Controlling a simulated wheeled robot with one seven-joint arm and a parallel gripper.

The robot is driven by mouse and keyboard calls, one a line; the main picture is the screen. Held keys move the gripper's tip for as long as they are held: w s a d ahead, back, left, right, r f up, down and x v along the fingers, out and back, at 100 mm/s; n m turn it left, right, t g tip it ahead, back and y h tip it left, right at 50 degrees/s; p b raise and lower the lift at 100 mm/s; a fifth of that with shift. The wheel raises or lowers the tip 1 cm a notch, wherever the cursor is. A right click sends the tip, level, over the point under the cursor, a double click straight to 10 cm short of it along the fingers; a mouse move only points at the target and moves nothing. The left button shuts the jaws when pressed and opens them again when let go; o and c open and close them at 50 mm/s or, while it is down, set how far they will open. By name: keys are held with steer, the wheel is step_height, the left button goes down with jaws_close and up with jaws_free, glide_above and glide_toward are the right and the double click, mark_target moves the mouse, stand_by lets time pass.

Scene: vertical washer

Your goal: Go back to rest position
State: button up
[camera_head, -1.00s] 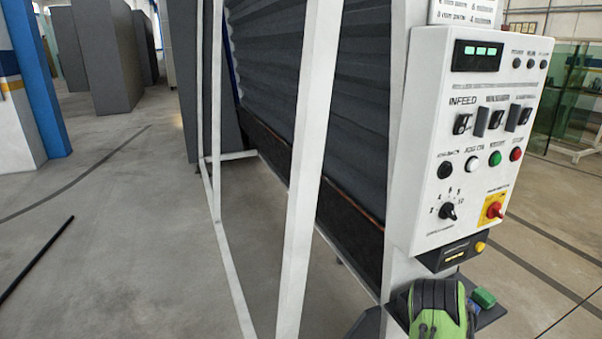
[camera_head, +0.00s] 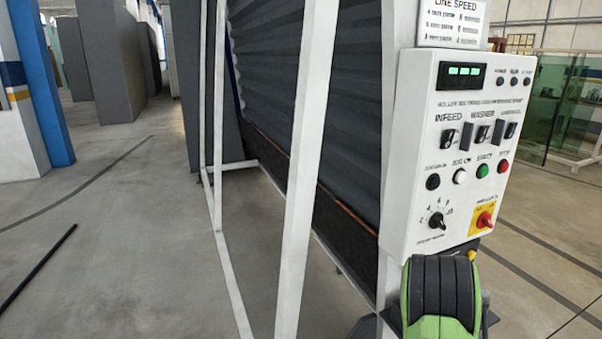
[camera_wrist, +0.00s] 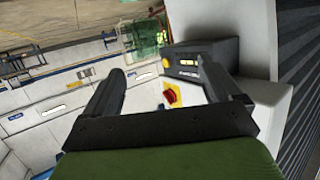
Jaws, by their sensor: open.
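My gripper (camera_wrist: 168,82) is open in the wrist view, with nothing between its two dark fingers. In the head view its fingers are hidden; only my green and black arm shows at the lower right, in front of the panel's bottom end. The white control panel (camera_head: 415,200) stands at the right of the head view, with switches, a dial, coloured buttons and a red and yellow rotary switch (camera_head: 484,220). In the wrist view that red switch (camera_wrist: 172,95) appears between the fingers, beyond them. A dark box with a yellow button (camera_wrist: 185,62) shows beside the right finger.
The washer's white frame (camera_head: 300,180) and dark ribbed side (camera_head: 310,90) stand left of the panel. Grey floor (camera_head: 120,240) lies open at the left. A dark bar (camera_head: 35,268) lies there. Glass sheets (camera_head: 560,95) stand at the back right.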

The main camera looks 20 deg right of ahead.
steer(key=a+r+n+g+y+p, duration=0.15)
steer(key=a+r+y, duration=0.25)
steer(key=a+r, duration=0.5)
steer(key=a+r+n+t+y+p, duration=0.1)
steer(key=a+r+n+y+p, duration=0.15)
steer(key=a+r, duration=0.65)
steer(key=s+a+n+g+y, duration=0.3)
steer(key=s+a+n, duration=0.3)
steer(key=s+a, duration=0.9)
steer(key=shift+a+r+y, duration=0.45)
steer(key=shift+y, duration=0.4)
steer(key=shift+s, duration=0.1)
